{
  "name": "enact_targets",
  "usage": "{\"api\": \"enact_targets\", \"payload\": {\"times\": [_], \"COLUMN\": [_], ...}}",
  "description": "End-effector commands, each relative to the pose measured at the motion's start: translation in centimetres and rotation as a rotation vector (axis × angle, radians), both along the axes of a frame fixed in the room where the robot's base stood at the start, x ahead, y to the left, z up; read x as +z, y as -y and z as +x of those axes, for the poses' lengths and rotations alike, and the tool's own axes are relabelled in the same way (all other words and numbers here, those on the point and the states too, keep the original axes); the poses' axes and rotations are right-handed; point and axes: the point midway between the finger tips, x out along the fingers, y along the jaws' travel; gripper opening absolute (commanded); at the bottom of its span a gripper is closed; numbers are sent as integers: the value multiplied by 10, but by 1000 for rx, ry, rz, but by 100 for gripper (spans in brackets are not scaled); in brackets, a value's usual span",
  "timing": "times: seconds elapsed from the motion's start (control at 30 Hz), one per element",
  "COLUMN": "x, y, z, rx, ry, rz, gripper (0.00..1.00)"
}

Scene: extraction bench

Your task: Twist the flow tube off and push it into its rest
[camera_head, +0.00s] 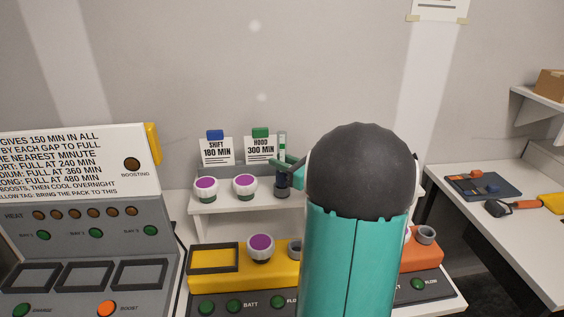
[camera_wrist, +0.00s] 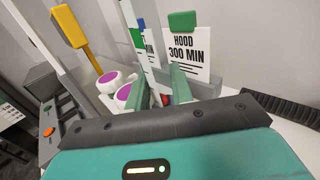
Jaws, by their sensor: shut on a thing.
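My gripper (camera_head: 288,166) reaches in from the right at the back shelf and is shut on an upright flow tube (camera_head: 282,147), pale with green on it. The tube stands above a dark grey cup (camera_head: 282,191) on the shelf, in front of the back wall. My arm hides much of the scene right of it. Whether the tube's lower end is inside the cup or just over it, I cannot tell. In the wrist view my green fingers (camera_wrist: 161,88) stand close together in front of the "HOOD 300 MIN" card (camera_wrist: 184,54).
Two purple-topped knobs (camera_head: 206,188) (camera_head: 245,185) stand left of the cup. A yellow unit (camera_head: 268,270) with another purple knob and a grey socket (camera_head: 295,248) sits below. An orange unit (camera_head: 420,257) with a grey socket is partly behind my arm. A grey panel (camera_head: 85,245) stands left.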

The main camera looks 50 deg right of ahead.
Motion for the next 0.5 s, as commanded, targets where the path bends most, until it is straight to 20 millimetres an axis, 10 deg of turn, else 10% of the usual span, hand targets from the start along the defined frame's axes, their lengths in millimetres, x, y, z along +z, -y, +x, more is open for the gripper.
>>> {"api": "enact_targets", "payload": {"times": [0.5], "x": [-7], "y": [0], "z": [0], "rx": [-1], "ry": [-4], "rz": [3], "gripper": [5]}}
